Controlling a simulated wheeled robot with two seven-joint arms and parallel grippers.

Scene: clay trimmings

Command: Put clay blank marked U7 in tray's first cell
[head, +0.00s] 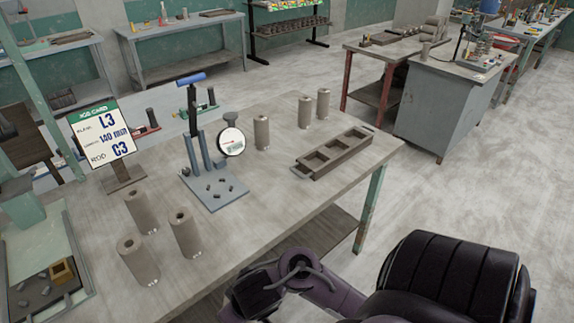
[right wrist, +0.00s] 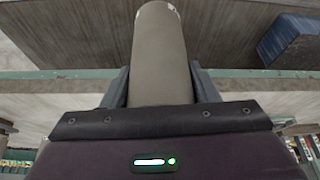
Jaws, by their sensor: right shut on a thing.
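My right gripper (right wrist: 160,84) is shut on a grey-brown clay blank (right wrist: 160,52) in the right wrist view. The blank is a plain cylinder between the two fingers; no readable mark shows on it. The head view does not clearly show this gripper or its blank. The tray (head: 312,174) is a long brown block at the right of the table in the head view; its cells look empty. Clay blanks (head: 184,233) stand upright at the table's front left, and others (head: 261,133) stand behind the tray. Their marks are too small to read. My left gripper is out of view.
A blue-handled press (head: 213,190) and a round dial (head: 231,142) stand mid-table. A card on a stand (head: 101,133) reads L3 and C3. The table (head: 262,205) is bare between press and front edge.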

